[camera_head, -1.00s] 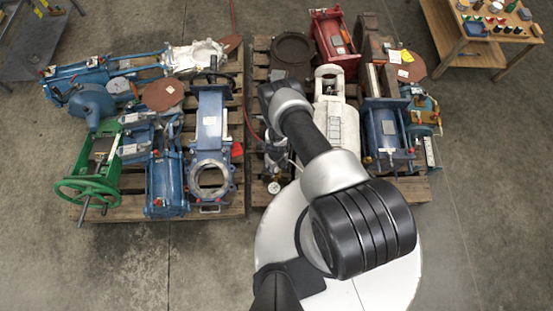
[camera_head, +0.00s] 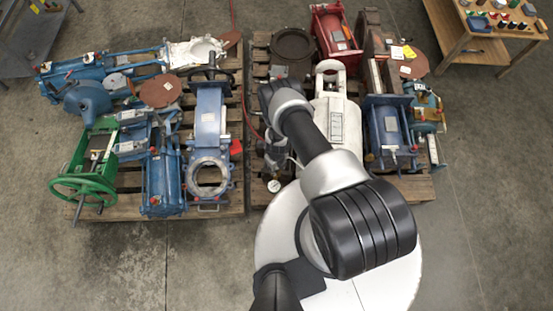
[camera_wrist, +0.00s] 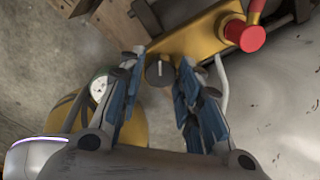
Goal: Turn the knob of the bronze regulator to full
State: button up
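In the wrist view, a bronze-yellow regulator body (camera_wrist: 192,40) crosses the upper middle. A small grey round knob (camera_wrist: 158,73) with a pale line across its face sits on it. My gripper (camera_wrist: 159,66) has its two blue-padded fingers apart, one on each side of the knob. Gaps show between knob and fingers; I cannot tell their depth relative to it. A white-faced gauge (camera_wrist: 99,88) is left of the left finger. A red cap (camera_wrist: 245,36) sits at the regulator's right. In the head view my arm hides the gripper and most of this spot.
In the head view, a gauge (camera_head: 274,186) shows at the right pallet's front edge (camera_head: 262,202). A white machine (camera_head: 338,122) and a blue cylinder unit (camera_head: 388,131) stand beside my arm. The left pallet (camera_head: 128,206) holds blue and green machines. Floor in front is clear.

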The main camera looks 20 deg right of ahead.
jog(key=c, duration=0.6)
